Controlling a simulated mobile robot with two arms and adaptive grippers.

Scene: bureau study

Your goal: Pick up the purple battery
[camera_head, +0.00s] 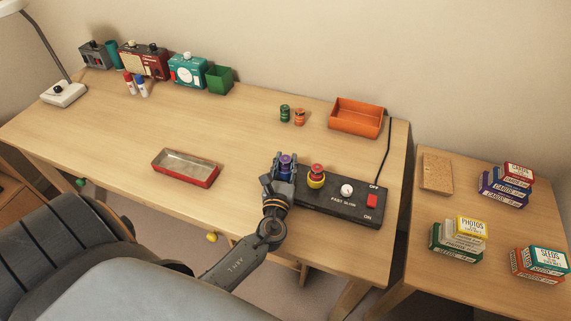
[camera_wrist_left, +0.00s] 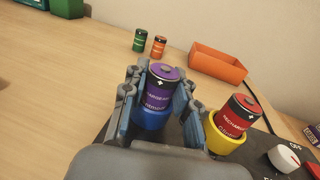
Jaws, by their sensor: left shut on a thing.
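The purple battery (camera_head: 286,161) stands upright at the left end of the black charger (camera_head: 331,207). In the left wrist view the purple battery (camera_wrist_left: 162,86) rises from a blue ring-shaped socket (camera_wrist_left: 151,118). My left gripper (camera_head: 283,170) has its fingers on both sides of it and is shut on it. In the left wrist view the fingers (camera_wrist_left: 160,95) flank the battery closely. The lower part of the battery is hidden by the socket. My right gripper is not in view.
A red battery (camera_head: 317,171) stands in a yellow socket just right of my gripper. Green (camera_head: 285,113) and orange (camera_head: 299,117) batteries stand behind, near an orange tray (camera_head: 357,118). A red metal tray (camera_head: 186,168) lies to the left, with clear desk around it.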

